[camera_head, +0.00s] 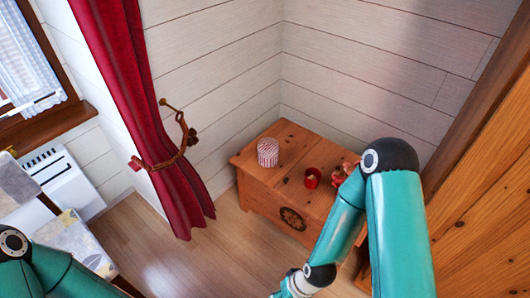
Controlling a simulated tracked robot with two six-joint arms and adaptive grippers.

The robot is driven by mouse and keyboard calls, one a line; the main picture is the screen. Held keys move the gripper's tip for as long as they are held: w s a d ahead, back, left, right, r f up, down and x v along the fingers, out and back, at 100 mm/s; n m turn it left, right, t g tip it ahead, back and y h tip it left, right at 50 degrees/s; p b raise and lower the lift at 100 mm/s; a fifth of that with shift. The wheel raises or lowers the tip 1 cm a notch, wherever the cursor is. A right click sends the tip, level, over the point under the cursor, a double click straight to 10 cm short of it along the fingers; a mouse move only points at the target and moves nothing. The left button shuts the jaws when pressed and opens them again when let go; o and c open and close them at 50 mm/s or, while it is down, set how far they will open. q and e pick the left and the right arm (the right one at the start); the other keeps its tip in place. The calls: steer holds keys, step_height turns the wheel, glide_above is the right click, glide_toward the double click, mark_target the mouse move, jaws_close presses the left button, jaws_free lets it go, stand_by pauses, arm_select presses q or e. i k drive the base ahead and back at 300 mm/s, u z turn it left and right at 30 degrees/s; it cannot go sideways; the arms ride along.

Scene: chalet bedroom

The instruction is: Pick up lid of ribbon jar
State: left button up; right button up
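A small round container with red and white stripes (267,152) stands upright at the left of a wooden chest (262,178) in the corner. It may be the ribbon jar; I cannot make out a separate lid on it. A red cup-like thing (312,178) stands to its right. A reddish-pink thing (343,169) sits farther right, partly hidden by my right arm. My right arm crosses in front of the chest, its wrist at the bottom edge, and its gripper is out of view. Only part of my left arm shows at bottom left; its gripper is out of view.
A red curtain (125,90) with a tieback (165,160) hangs left of the chest. A patterned cushioned chair (75,240) and a white heater (65,185) are at the left. A wooden panel (490,190) stands close at the right. Floor (190,260) is clear before the chest.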

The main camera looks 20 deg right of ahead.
mark_target(286, 144)
steer(key=u, duration=0.75)
steer(key=k, duration=0.75)
steer(key=u, duration=0.5)
steer(key=i, duration=0.8)
steer(key=z, duration=0.95)
steer(key=i, duration=1.05)
steer(key=z, duration=0.3)
steer(key=k, duration=0.35)
steer(key=z, duration=0.45)
steer(key=i, duration=0.35)
steer(key=u, duration=0.25)
